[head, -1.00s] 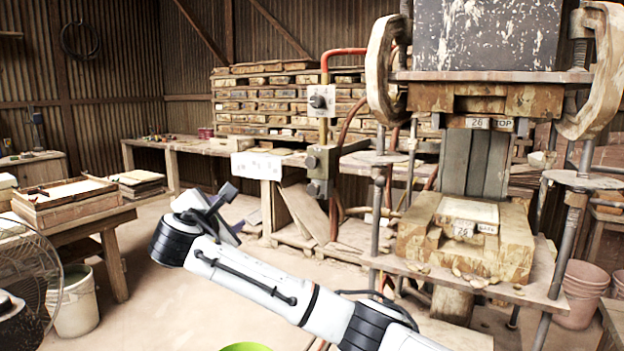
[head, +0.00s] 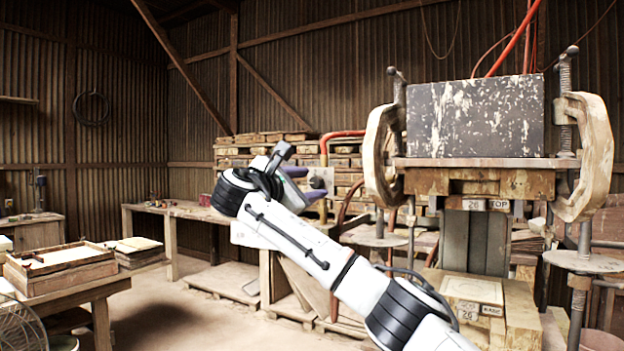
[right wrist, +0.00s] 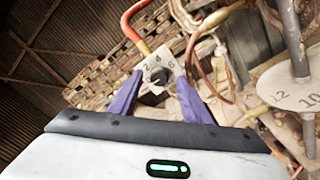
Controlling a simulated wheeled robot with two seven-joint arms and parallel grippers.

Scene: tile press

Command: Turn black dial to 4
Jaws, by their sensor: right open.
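The black dial (head: 317,182) sits on a pale grey plate on the post behind the press's left side. In the right wrist view the black dial (right wrist: 158,77) shows between my fingers, with the numbers 2, 4 and 6 above it on the plate (right wrist: 166,62). I cannot tell which number it points to. My right gripper (head: 307,184) is open, its purple fingers pointing at the dial. In the right wrist view the fingers (right wrist: 158,88) lie either side of the dial, apparently still short of it. My left gripper is out of view.
A red-orange pipe (head: 342,134) bends away above the dial's plate. The press with its dark block (head: 475,118) and C-clamps stands at the right. A round plate marked 10 and 12 (right wrist: 286,90) is on the press post. Brick stacks (head: 235,152) lie behind.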

